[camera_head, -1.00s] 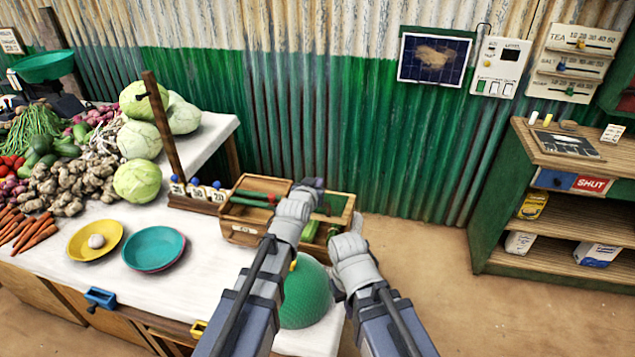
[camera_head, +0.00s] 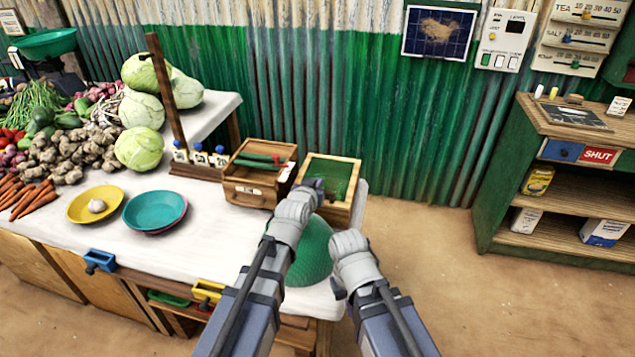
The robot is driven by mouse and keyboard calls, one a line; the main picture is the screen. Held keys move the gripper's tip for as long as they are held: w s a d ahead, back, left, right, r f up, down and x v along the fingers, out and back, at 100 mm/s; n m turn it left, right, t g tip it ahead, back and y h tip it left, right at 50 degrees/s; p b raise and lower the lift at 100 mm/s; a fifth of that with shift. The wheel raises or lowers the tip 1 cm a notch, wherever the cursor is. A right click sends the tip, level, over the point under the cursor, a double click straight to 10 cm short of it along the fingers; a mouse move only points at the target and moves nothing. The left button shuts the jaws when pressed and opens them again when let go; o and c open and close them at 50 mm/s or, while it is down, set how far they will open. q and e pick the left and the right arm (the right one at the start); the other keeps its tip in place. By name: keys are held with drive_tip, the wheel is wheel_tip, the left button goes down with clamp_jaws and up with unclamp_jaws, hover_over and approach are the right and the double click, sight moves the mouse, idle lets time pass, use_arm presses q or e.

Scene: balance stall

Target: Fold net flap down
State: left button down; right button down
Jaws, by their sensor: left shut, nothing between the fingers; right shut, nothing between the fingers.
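A green mesh dome (camera_head: 318,252) sits on the white table's near right corner, partly hidden behind my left wrist. A wooden box (camera_head: 345,210) with a green inner surface stands behind it; I cannot tell whether this green is netting. No separate net flap can be made out clearly. My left gripper (camera_head: 314,186) is shut and empty, its tip over the front of that box in the picture; contact cannot be told. My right gripper (camera_head: 340,290) is shut and empty, pointing down at the right edge of the dome in the picture. Its fingertips are hard to make out.
A wooden box (camera_head: 250,190) with green and red items is left of the green-lined box. Teal (camera_head: 155,212) and yellow (camera_head: 95,204) plates, vegetables and an upright post (camera_head: 166,95) are further left. A shelf unit (camera_head: 560,165) stands right, across bare floor.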

use_arm(q)
drive_tip(key=shift+s+f, duration=0.15)
drive_tip(key=shift+f, duration=0.3)
use_arm(e)
drive_tip(key=shift+f, duration=0.4)
use_arm(q)
drive_tip(key=shift+s+r, duration=0.1)
use_arm(e)
drive_tip(key=shift+r, duration=0.1)
